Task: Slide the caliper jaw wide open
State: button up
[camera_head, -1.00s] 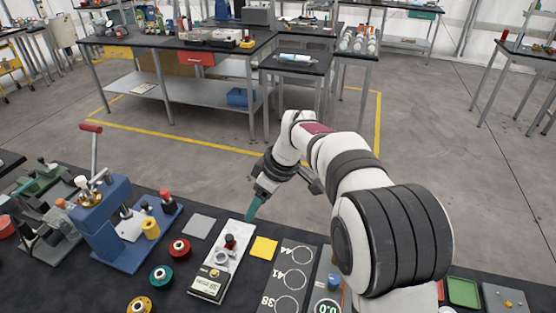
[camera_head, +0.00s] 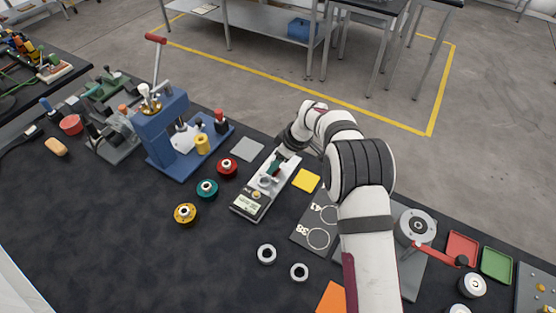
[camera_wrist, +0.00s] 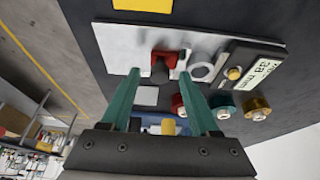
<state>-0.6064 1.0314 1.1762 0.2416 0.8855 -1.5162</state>
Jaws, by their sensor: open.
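The caliper is a pale plate (camera_head: 280,187) lying on the dark bench; it fills the upper middle of the wrist view (camera_wrist: 116,45). It carries a display (camera_wrist: 262,70) with a yellow button (camera_wrist: 234,73) beside it. A grey ring (camera_wrist: 202,66) sits close to the red jaw slider (camera_wrist: 166,56) with its black knob (camera_wrist: 159,72). My gripper (camera_head: 276,165) is low over the caliper's far half. Its teal fingers are open in the wrist view (camera_wrist: 160,76), and the knob appears between the fingertips. I cannot tell whether they touch it. The arm hides the slider in the head view.
A blue press (camera_head: 170,135) stands left of the caliper. Red (camera_head: 227,167), teal (camera_head: 207,189) and yellow (camera_head: 185,213) spools lie nearby. A grey square (camera_head: 247,149) and a yellow square (camera_head: 306,180) flank the plate. The bench's front left is clear.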

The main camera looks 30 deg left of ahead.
grip_shut()
jog(key=shift+w, duration=1.4)
grip_release()
jog(key=v, duration=1.6)
